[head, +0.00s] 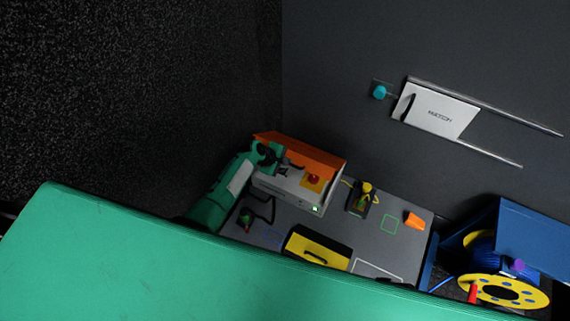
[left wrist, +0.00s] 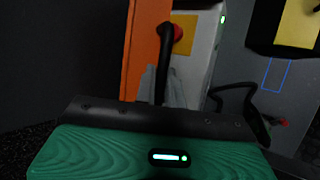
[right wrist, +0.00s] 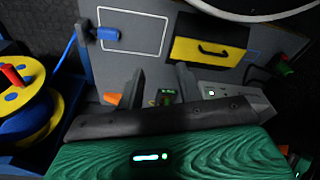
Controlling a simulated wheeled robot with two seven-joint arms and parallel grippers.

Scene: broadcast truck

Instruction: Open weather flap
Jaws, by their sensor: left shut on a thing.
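An orange flap (head: 318,155) lies along the back of a pale grey box (head: 290,186) on the bench. The box front has a red knob on a yellow plate (head: 313,180) and a green light. My left gripper (head: 281,165) is at the left end of the box. In the left wrist view (left wrist: 160,85) it is shut on a black bar-like handle (left wrist: 165,60) in front of the orange flap (left wrist: 140,50). The handle's attachment is not clear. My right gripper (right wrist: 163,82) is open and empty above the bench; the head view does not show it.
A yellow-fronted case (head: 318,250), a yellow-black device (head: 361,197) and an orange block (head: 414,219) stand on the grey bench. A blue-and-yellow cable reel (head: 540,295) is at right. A silver sliding panel (head: 440,112) sits on wall rails.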

